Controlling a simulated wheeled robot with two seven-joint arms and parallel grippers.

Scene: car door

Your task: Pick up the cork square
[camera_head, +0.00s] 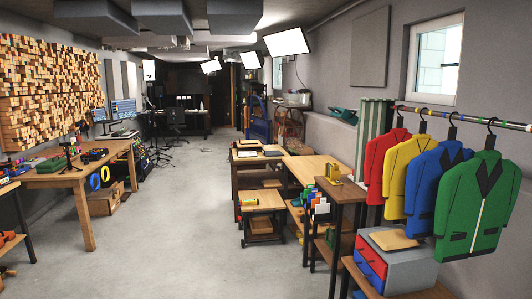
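A flat tan square (388,239), which looks like the cork square, lies on top of a grey box with red and blue drawers (413,268) at the lower right. It sits just in front of the hanging jackets, and its whole top shows. Neither of my grippers is in view, and nothing is seen touching the square.
Red (376,165), yellow (398,178), blue (428,185) and green (478,205) jackets hang on a rail above and beside the box. A tall narrow table (345,193) stands left of it. A wooden workbench (60,180) is at the left. The grey floor (175,235) between is clear.

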